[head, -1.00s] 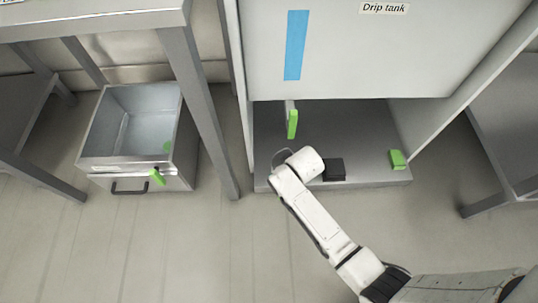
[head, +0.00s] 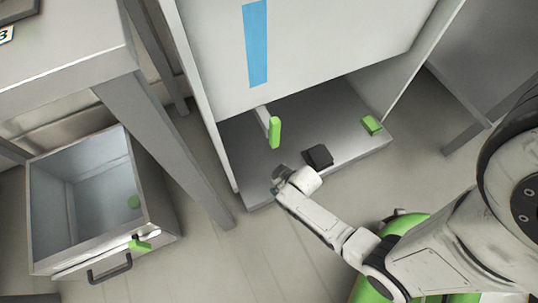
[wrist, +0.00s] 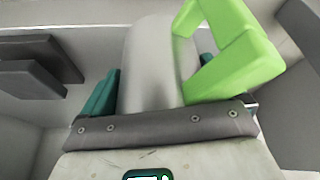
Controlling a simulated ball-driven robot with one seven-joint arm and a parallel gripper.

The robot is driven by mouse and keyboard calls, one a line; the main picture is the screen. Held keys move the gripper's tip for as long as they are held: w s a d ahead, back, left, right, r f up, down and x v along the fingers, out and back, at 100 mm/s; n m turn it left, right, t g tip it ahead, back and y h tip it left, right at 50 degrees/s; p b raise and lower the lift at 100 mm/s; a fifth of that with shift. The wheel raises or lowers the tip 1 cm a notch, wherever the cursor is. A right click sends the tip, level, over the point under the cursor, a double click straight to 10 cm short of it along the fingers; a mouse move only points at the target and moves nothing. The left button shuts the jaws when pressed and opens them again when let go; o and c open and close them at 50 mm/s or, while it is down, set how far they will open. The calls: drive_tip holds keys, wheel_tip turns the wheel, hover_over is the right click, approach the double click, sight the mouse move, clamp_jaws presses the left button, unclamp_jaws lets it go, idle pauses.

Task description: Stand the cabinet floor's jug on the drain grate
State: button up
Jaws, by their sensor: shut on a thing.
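In the wrist view a pale grey, rounded jug (wrist: 152,65) with an angular bright green handle (wrist: 255,62) fills the middle. My gripper (wrist: 154,88) has its teal fingers on either side of the jug body and is shut on it. The handle sticks out to the right. In the head view my gripper (head: 282,173) is low at the front left of the cabinet floor (head: 345,132). The jug cannot be made out clearly there. I cannot identify the drain grate for certain in either view.
The tank (head: 310,50) overhangs the cabinet floor. A green bar (head: 275,132) hangs by its lower edge. A dark block (head: 318,156) and a green block (head: 371,125) sit to my gripper's right. An open drawer (head: 150,190) and a table leg (head: 165,145) stand at left.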

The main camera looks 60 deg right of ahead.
sight(276, 173)
drive_tip(key=w, duration=0.1)
drive_tip(key=w+d, duration=0.1)
drive_tip(key=w, duration=0.1)
drive_tip(key=w+d+b, duration=0.1)
drive_tip(key=shift+w, duration=0.25)
drive_tip(key=w, duration=0.1)
drive_tip(key=w+d+b, duration=0.1)
drive_tip(key=w, duration=0.1)
drive_tip(key=shift+w+d+f+b, duration=0.1)
drive_tip(key=shift+w+d+b, duration=0.2)
drive_tip(key=shift+b, duration=0.1)
drive_tip(key=shift+f+b, duration=0.5)
drive_tip(key=shift+f, duration=0.1)
drive_tip(key=shift+f, duration=0.15)
drive_tip(key=o, duration=0.8)
drive_tip(key=shift+c, duration=0.2)
